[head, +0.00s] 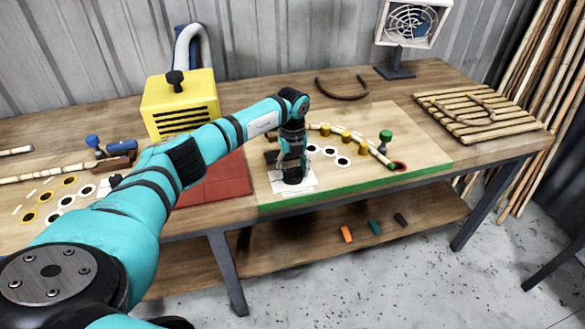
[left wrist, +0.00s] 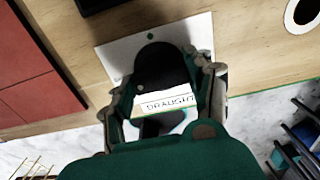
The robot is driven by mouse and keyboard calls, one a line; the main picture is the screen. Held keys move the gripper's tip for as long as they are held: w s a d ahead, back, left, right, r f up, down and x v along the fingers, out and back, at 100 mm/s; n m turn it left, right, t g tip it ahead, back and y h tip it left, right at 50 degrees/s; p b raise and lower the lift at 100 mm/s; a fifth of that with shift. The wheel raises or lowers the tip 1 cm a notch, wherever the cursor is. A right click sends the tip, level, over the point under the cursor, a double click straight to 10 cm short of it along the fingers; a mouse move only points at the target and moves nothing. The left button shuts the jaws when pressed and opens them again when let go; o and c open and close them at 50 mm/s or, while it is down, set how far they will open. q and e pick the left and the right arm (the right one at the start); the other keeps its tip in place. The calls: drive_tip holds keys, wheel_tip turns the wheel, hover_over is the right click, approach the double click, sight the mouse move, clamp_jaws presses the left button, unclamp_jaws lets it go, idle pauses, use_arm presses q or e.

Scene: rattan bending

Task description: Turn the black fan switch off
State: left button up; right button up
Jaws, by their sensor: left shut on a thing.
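My left gripper (head: 292,178) reaches down at the front of the wooden board, over a white plate (head: 306,187). In the left wrist view, the left gripper (left wrist: 160,78) has its fingers closed on both sides of the black switch (left wrist: 160,58), which stands on the white plate (left wrist: 121,50). A white label (left wrist: 168,101) reading roughly "DRAUGHT" shows between the fingers. The fingers and palm hide part of the switch, so its on or off position cannot be told. A fan (head: 410,20) in a white frame stands at the back right. My right gripper is not in view.
A green-edged board (head: 420,147) bears pegs and a rattan strip beside the gripper. A red mat (head: 215,182) lies to the left, with a yellow box (head: 180,103) behind it. A slatted rack (head: 480,112) lies at the right. The floor in front is clear.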

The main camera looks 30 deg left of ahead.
sight(292, 169)
use_arm(q)
drive_tip(key=o, duration=1.2)
wheel_tip(292, 169, up, 12)
drive_tip(key=shift+r, duration=0.1)
